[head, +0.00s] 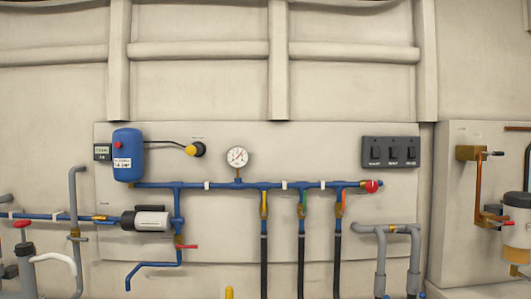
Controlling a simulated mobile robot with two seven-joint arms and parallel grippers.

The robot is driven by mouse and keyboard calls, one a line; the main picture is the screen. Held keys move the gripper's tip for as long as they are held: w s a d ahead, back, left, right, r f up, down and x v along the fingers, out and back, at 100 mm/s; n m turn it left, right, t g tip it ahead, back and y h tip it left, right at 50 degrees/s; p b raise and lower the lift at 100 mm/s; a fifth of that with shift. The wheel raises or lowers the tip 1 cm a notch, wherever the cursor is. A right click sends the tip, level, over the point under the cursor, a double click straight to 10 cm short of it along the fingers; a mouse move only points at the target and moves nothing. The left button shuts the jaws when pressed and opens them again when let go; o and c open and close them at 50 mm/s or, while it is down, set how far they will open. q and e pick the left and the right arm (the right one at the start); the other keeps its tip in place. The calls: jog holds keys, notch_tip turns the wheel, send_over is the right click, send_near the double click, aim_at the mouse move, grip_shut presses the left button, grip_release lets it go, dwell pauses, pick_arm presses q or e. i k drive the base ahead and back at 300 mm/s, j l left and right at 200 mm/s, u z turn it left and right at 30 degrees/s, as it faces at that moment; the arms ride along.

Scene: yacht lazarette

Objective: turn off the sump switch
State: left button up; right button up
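A dark switch panel (390,141) is fixed to the wall board at the right in the head view. It carries three black switches side by side: a left switch (375,153), a middle switch (393,153) and a right switch (411,153). Each has a small label below it, too small to read, so I cannot tell which one is the sump switch. I cannot make out whether the switches are on or off. Neither of my grippers shows in the view.
Left of the panel are a pressure gauge (237,157), a blue tank (128,155) and a pump (146,220). A blue pipe (215,185) with a red end knob (371,187) runs below the panel. Grey pipes (415,262) rise lower right. The wall around the panel is clear.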

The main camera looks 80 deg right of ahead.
aim_at(394, 150)
jog(key=z, duration=3.4)
